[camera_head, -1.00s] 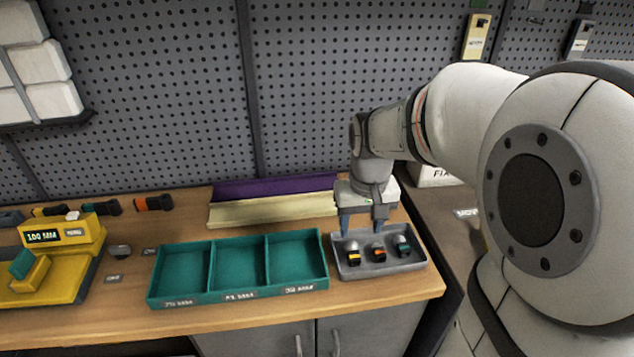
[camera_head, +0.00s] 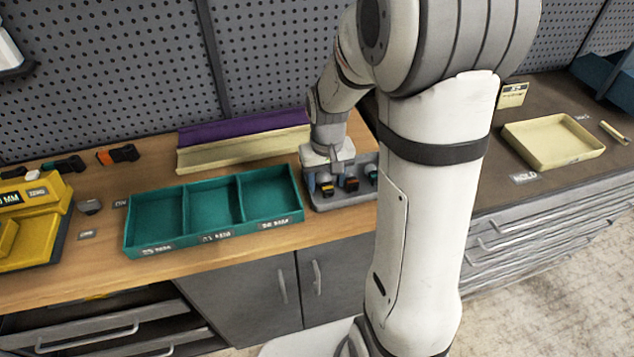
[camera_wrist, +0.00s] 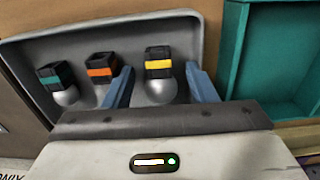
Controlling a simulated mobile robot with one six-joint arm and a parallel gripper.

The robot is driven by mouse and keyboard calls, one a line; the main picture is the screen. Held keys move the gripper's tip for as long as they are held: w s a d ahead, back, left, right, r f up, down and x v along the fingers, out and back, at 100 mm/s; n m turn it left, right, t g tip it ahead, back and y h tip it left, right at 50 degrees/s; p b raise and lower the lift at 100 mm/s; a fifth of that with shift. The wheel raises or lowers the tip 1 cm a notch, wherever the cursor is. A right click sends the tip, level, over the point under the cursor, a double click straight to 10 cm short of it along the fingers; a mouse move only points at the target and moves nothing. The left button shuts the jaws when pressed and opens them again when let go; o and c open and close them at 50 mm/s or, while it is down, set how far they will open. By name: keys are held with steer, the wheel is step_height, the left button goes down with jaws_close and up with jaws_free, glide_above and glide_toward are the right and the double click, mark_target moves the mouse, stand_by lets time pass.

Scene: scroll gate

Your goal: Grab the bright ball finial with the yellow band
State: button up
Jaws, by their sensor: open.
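The finial with the yellow band (camera_wrist: 158,65) has a black block end and a bright silver ball. It lies in the grey tray (camera_wrist: 215,48), on the right of the row in the wrist view. In the head view the yellow-banded finial (camera_head: 327,188) is leftmost. My gripper (camera_wrist: 159,70) is open, with one blue finger on each side of this finial and gaps visible. In the head view my gripper (camera_head: 325,180) is low over the tray's left part. Whether the fingers touch the finial is hidden.
An orange-banded finial (camera_wrist: 101,70) sits close beside my left finger, with a teal-banded one (camera_wrist: 55,76) farther left. A teal three-compartment bin (camera_head: 214,207) stands left of the tray. Cream and purple rails (camera_head: 242,148) lie behind. A cream tray (camera_head: 553,142) is at right.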

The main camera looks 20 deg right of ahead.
steer(key=shift+c, duration=0.3)
jaws_close()
stand_by(0.3)
